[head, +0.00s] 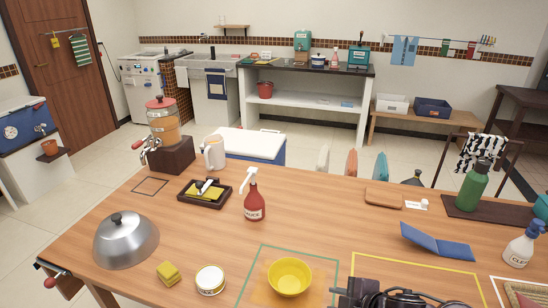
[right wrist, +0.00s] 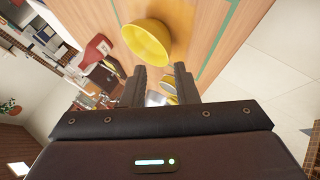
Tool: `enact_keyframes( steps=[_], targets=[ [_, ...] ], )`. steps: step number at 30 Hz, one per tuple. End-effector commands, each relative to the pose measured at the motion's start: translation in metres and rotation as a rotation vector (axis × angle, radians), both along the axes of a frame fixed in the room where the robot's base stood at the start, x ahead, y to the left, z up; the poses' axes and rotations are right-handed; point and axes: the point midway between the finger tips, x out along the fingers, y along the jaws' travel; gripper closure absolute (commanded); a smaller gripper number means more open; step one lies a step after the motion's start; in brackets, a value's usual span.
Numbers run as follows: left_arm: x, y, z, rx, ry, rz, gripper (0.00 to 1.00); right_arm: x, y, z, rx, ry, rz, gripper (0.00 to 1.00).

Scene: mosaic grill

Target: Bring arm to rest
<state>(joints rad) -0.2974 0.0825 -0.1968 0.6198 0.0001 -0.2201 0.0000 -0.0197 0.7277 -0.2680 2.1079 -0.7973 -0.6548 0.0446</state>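My right gripper (head: 338,298) shows at the bottom edge of the head view, just right of the yellow bowl (head: 290,277). In the right wrist view its two dark fingers (right wrist: 162,76) stand apart with nothing held between them. The bowl (right wrist: 147,42) lies beyond the fingertips there, apart from them as far as I can tell. In the head view the bowl sits upright inside the green outlined square (head: 250,268) on the wooden table (head: 190,245). My left gripper is in neither view.
A white tin (head: 210,280), a yellow sponge (head: 168,273) and a metal dome (head: 125,240) stand at the left. A red sauce bottle (head: 254,205) is behind the bowl. A blue folder (head: 436,243), spray bottle (head: 522,246) and green bottle (head: 471,188) are at the right. The middle is clear.

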Motion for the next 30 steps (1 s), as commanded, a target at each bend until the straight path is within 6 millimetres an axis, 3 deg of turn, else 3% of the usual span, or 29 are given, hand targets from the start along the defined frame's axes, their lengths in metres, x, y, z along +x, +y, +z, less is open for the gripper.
enact_keyframes(
  steps=[3,8,15,23,30],
  targets=[
    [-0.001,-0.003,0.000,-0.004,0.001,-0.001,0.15,-0.010,0.011,0.005,0.080,0.022,-0.213,0.73],
    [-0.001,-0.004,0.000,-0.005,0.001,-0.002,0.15,-0.034,-0.005,0.007,0.161,0.127,-0.543,0.73],
    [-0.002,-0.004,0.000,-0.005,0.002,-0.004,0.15,-0.087,-0.034,-0.002,0.233,0.354,-0.926,0.73],
    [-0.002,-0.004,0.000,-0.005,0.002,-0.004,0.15,-0.154,-0.052,-0.011,0.285,0.629,-1.236,0.73],
    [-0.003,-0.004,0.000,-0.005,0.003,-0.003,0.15,-0.137,-0.050,-0.073,0.262,0.635,-1.227,0.73]
  ],
)
